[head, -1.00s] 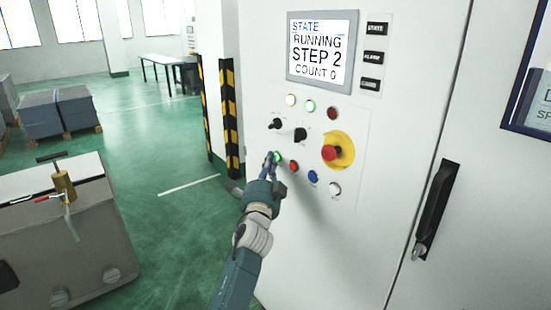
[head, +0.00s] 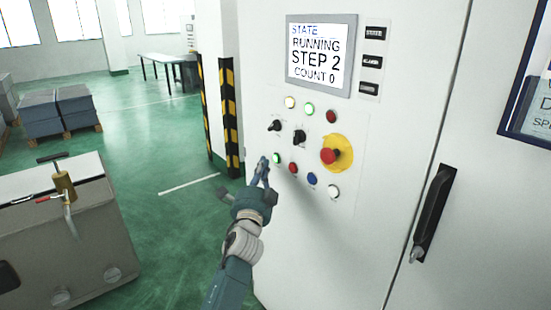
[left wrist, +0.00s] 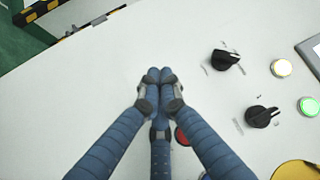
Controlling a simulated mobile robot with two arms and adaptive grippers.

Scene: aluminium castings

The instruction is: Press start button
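The control panel is on a white cabinet (head: 300,225). A green button (head: 277,158), likely the start button, is at the left end of the lower row in the head view. My left gripper (head: 262,165) is just left of it, with a small gap in the picture. In the left wrist view the fingers (left wrist: 160,76) are together with nothing between them, and the green button is not visible there. The display (head: 317,55) reads RUNNING, STEP 2, COUNT 0. My right gripper is not in view.
A red emergency stop (head: 328,156) on a yellow disc, a red button (head: 293,168), a blue button (head: 312,179), a white button (head: 334,191) and two black knobs (head: 300,137) are nearby. A striped post (head: 230,115) stands left of the cabinet. A grey bench (head: 70,235) is at left.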

